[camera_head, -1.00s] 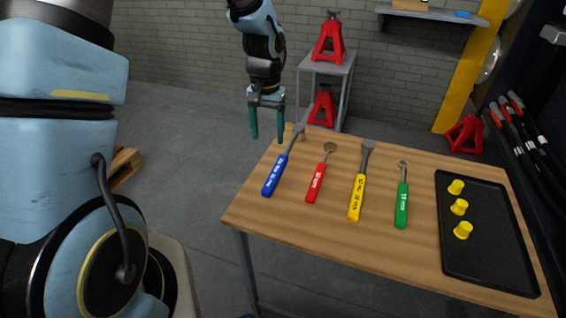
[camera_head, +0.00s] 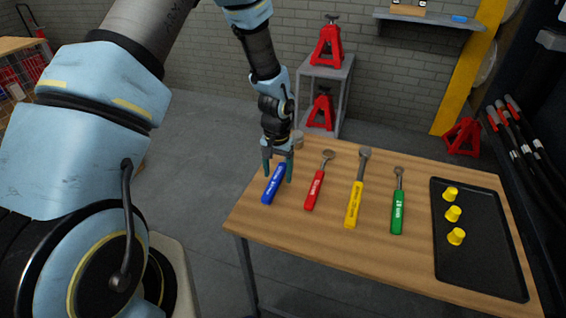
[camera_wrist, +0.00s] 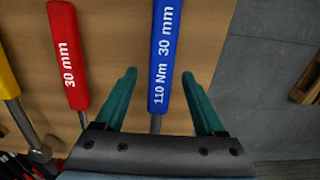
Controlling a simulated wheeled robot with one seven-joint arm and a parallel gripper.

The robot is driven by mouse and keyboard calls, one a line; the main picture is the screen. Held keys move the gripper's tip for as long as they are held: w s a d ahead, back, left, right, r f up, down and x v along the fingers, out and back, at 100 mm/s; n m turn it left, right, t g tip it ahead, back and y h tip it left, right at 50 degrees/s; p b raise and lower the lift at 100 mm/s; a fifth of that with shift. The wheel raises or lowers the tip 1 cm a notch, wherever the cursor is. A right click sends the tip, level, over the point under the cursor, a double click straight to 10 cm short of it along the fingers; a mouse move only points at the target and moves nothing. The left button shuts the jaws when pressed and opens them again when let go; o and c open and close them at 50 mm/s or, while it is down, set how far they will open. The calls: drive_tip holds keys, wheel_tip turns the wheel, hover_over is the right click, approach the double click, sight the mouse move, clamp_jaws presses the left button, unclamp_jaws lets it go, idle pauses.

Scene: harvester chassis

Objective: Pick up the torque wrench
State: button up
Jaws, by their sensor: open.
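The blue-handled wrench (camera_head: 272,188) lies on the left of the table, its handle towards the front edge. In the wrist view its handle (camera_wrist: 165,45) reads "110 Nm 30 mm", which marks it as a torque wrench. My gripper (camera_head: 278,177) is open above it and hides part of its shaft. In the wrist view the fingers (camera_wrist: 160,76) stand on either side of the blue wrench's line, without gripping it. A yellow-handled wrench (camera_head: 354,205) also lies on the table; its label is too small to read surely.
A red-handled wrench (camera_head: 315,190), labelled 30 mm, lies just right of the blue one. A green-handled wrench (camera_head: 398,212) lies farther right. A black tray (camera_head: 480,262) with yellow pieces (camera_head: 453,214) sits at the right. Wooden tabletop (camera_head: 300,235) is bare in front.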

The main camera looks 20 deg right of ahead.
drive_tip(key=shift+f, duration=0.55)
drive_tip(key=shift+c, duration=0.3)
clamp_jaws()
idle(0.8)
